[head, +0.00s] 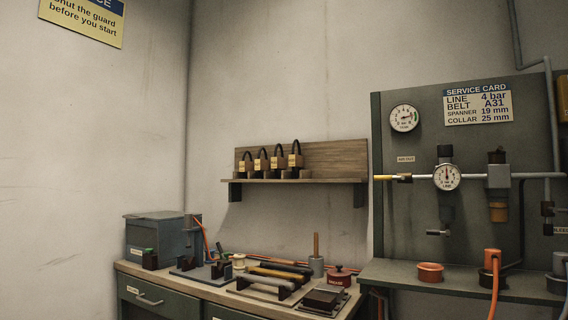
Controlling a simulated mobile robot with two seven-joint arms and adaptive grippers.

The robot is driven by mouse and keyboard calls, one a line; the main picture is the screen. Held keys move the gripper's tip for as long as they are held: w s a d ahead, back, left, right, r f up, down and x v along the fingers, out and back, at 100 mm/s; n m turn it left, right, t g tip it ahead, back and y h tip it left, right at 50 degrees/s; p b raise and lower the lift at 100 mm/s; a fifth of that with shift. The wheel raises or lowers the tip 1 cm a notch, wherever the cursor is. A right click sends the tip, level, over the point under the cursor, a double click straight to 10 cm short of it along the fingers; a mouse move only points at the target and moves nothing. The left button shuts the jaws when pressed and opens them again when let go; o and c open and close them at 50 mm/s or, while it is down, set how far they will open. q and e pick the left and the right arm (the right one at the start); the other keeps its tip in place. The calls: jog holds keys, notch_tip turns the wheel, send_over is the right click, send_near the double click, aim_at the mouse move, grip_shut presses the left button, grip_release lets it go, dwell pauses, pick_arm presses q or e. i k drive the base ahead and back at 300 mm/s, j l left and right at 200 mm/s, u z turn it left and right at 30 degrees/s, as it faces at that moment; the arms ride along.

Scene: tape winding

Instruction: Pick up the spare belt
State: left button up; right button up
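No spare belt can be made out for certain. Several dark loops (278,160) stand in a row on the wooden wall shelf, each rising from a small brown body with a pale label. The service card (478,104) on the panel at the right reads line 4 bar, belt A31, spanner 19 mm, collar 25 mm. Neither of my grippers is in view.
A workbench (133,269) below the shelf carries a grey box (150,237), tools in a rack (268,277) and a red tin (339,276). A panel (392,223) with gauges and pipes stands right, above a ledge with an orange ring (430,272). The shelf front looks clear.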

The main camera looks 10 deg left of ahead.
aim_at(276, 162)
jog(key=i+j+z, duration=0.1)
jog(key=j+z, duration=0.2)
jog(key=j, duration=0.45)
jog(key=j+z, duration=0.35)
jog(key=j, duration=0.45)
